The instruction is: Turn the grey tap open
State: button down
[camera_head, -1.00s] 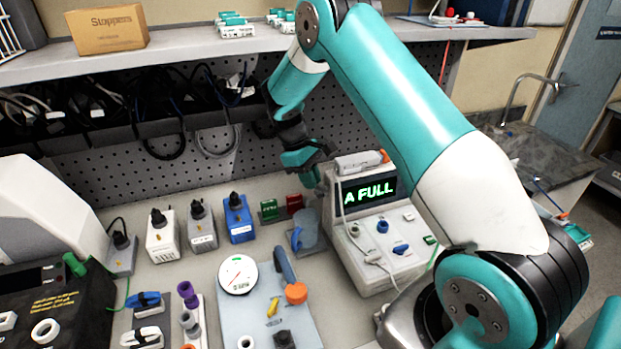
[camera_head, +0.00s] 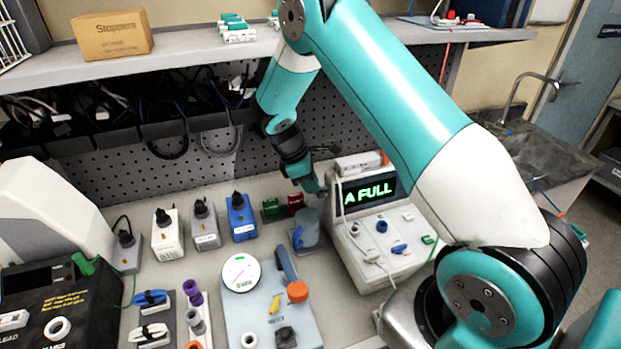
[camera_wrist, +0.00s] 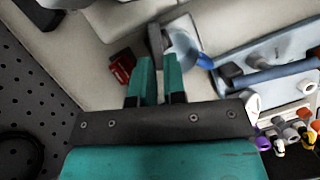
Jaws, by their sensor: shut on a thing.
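My gripper (camera_head: 311,186) is above the table, left of the white pump with the lit "A FULL" display and behind the blue-grey jug. In the wrist view its two green fingers (camera_wrist: 157,85) are close together around a dark grey bar-like piece (camera_wrist: 155,40) that sticks out past the tips. I cannot tell what this piece is.
A tray (camera_head: 262,313) with a gauge is in front. A shelf (camera_head: 180,46) overhangs the back.

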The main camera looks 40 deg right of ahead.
jog(key=shift+s+a+n+t+h, duration=0.15)
jog(key=shift+n+t, duration=0.15)
jog(key=shift+n, duration=0.55)
jog(key=shift+s+n+t+h, duration=0.15)
jog(key=shift+n+t, duration=0.15)
jog(key=shift+n, duration=0.55)
jog(key=c, duration=1.5)
grip_release()
jog(key=shift+o, duration=0.2)
jog(key=b+v, duration=0.3)
jog(key=v, duration=1.4)
jog(key=shift+s+r, duration=0.2)
jog(key=shift+r, duration=0.1)
